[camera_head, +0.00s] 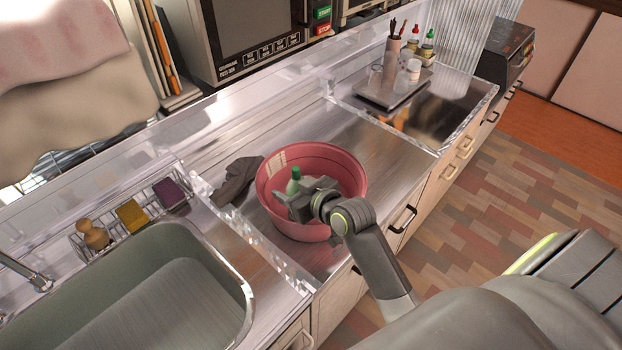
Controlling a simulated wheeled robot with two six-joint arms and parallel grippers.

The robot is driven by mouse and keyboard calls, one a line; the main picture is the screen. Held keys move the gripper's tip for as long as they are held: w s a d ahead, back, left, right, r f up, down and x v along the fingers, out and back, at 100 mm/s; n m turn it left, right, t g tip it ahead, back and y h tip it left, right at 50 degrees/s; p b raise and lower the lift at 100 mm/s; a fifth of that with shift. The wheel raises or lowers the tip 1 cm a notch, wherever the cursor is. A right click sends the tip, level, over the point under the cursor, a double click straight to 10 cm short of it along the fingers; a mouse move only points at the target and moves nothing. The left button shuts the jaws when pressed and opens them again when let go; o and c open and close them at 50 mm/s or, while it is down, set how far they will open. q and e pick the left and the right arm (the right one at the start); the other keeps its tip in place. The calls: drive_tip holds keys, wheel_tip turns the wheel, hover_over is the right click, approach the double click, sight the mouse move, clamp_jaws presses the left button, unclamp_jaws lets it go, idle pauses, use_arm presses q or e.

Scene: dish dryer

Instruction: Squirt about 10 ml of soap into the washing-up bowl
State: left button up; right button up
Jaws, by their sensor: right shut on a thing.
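The pink washing-up bowl (348,168) stands on the steel counter to the right of the sink. My right gripper (303,198) is over the bowl and shut on a green-capped soap bottle (294,186). The bottle looks roughly upright, with its cap pointing up. My gripper and wrist hide its lower part, and I cannot see any soap in the bowl. My left gripper does not show.
The sink (240,283) lies at the left, behind a clear low divider. A wire rack (135,213) holds a brush and sponges. A dark cloth (238,180) lies left of the bowl. A tray (392,90) with bottles stands at the back right. Counter right of the bowl is free.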

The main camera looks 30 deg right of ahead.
drive_tip(key=shift+r, duration=0.1)
drive_tip(key=shift+m+g+y, duration=0.5)
drive_tip(key=shift+m, duration=0.2)
drive_tip(key=r+p, duration=0.7)
drive_tip(key=shift+w+d+r, duration=0.1)
drive_tip(key=shift+d, duration=0.15)
wheel_tip(320, 180, up, 2)
drive_tip(key=m+p, duration=0.1)
drive_tip(key=p, duration=0.1)
drive_tip(key=shift+w+d+r+g+y+p, duration=0.1)
drive_tip(key=shift+d+g+y+p, duration=0.05)
drive_tip(key=shift+g+y+p, duration=0.2)
drive_tip(key=shift+d+f+m+g+y+b, duration=0.1)
drive_tip(key=shift+f+m+g+y+b, duration=0.2)
drive_tip(key=shift+f+b, duration=0.5)
drive_tip(key=shift+w+d+f+m, duration=0.1)
drive_tip(key=shift+w+f+m, duration=0.15)
drive_tip(key=shift+f, duration=0.2)
drive_tip(key=shift+g+y, duration=0.25)
drive_tip(key=shift+r+m+g+y, duration=0.35)
drive_tip(key=shift+m+g+y, duration=0.25)
drive_tip(key=shift+m, duration=0.45)
drive_tip(key=shift+s, duration=0.1)
